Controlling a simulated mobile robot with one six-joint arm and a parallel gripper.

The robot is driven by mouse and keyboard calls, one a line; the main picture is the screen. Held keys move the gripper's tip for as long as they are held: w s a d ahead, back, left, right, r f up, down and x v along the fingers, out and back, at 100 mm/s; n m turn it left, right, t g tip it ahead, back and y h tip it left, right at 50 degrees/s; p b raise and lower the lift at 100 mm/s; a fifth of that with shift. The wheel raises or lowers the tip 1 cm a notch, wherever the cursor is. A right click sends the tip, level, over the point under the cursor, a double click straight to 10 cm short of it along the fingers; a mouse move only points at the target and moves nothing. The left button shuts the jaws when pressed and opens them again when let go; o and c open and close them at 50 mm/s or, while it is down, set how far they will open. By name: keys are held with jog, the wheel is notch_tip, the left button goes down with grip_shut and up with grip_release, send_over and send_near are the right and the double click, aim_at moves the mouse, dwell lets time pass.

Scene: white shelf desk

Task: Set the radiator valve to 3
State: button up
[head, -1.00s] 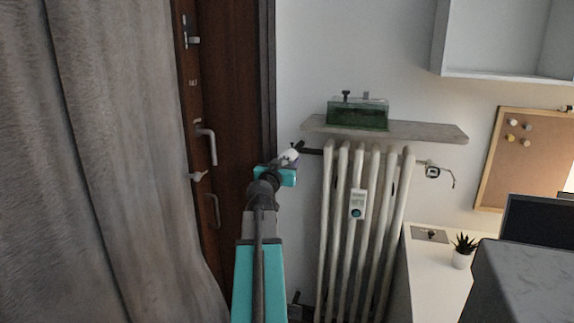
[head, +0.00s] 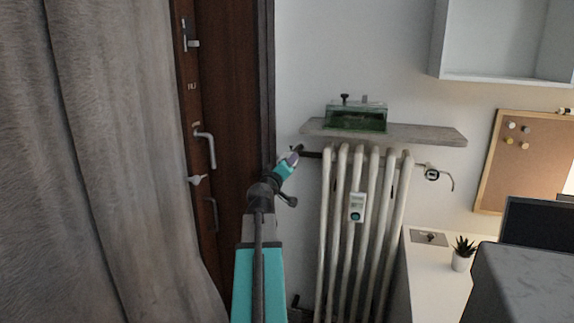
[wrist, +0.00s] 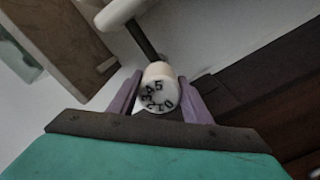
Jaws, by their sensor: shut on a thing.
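The radiator valve is a white round knob (wrist: 158,88) with black digits on its end face, in the middle of the wrist view. In the head view the gripper is at the radiator's upper left and mostly hides the knob. The white column radiator (head: 362,230) stands against the wall.
A shelf (head: 410,133) with a green glass tank (head: 357,117) is above the radiator. A brown door (head: 225,110) and a grey curtain (head: 90,160) are to the left. A white desk (head: 425,285) with a plant (head: 462,252) is to the right.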

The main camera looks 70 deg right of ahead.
jog(key=n+p, duration=0.2)
jog(key=n, duration=0.3)
jog(key=shift+s+r+n, duration=0.1)
jog(key=shift+r+n, duration=0.05)
jog(key=shift+n, duration=0.25)
jog(key=o, duration=1.1)
jog(key=shift+c, duration=0.2)
jog(key=shift+a, duration=0.1)
jog(key=a+b, duration=0.5)
jog(key=a, duration=0.3)
jog(key=shift+s+a+f, duration=0.2)
jog(key=shift+s, duration=0.05)
